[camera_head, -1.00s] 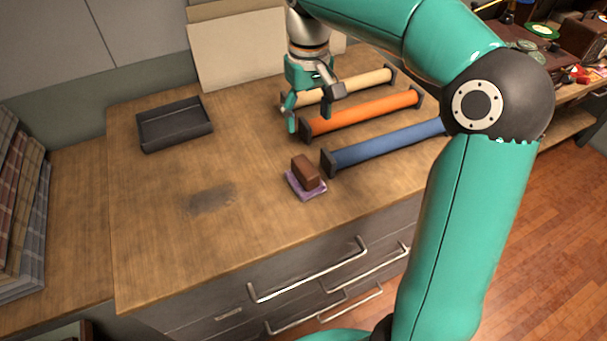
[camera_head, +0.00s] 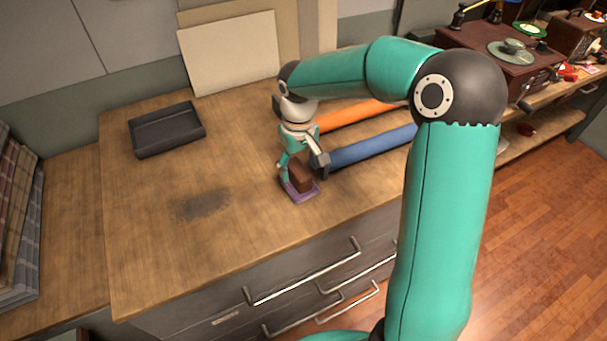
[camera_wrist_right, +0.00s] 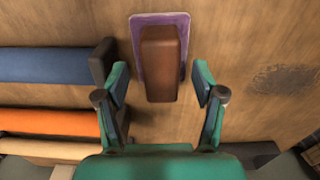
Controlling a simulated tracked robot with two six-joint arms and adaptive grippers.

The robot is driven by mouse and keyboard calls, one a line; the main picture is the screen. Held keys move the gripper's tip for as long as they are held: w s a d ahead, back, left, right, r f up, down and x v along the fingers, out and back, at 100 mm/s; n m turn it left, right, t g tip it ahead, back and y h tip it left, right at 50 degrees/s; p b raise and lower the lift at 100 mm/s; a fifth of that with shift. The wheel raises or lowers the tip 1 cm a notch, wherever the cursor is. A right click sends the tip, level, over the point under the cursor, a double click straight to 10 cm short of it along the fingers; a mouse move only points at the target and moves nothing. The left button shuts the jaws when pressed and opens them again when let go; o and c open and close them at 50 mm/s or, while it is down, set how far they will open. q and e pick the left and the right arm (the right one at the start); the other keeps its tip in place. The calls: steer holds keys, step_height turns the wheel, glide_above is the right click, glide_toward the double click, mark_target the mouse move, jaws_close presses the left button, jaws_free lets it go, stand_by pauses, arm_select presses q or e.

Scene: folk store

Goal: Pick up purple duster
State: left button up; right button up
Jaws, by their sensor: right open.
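The purple duster has a brown block handle (camera_head: 301,176) on a flat purple pad (camera_head: 304,195). It lies on the wooden counter near the front edge, by the end of the blue roll. In the right wrist view the brown handle (camera_wrist_right: 159,64) and purple pad (camera_wrist_right: 138,30) show just beyond the fingertips. My right gripper (camera_head: 300,170) is open above the duster in the head view. In the right wrist view its two fingers (camera_wrist_right: 160,85) stand on either side of the handle's near end, with a gap on each side. My left gripper is not in view.
A blue roll (camera_head: 370,150) and an orange roll (camera_head: 358,115) with dark end pieces lie right of the duster. A black tray (camera_head: 167,130) sits at the back left. A dark stain (camera_head: 200,205) marks the bare counter left of the duster.

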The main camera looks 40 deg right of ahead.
mark_target(299, 169)
step_height(299, 169, down, 2)
steer(key=c, duration=1.3)
steer(key=shift+r, duration=0.2)
step_height(299, 169, up, 20)
steer(key=shift+f, duration=0.15)
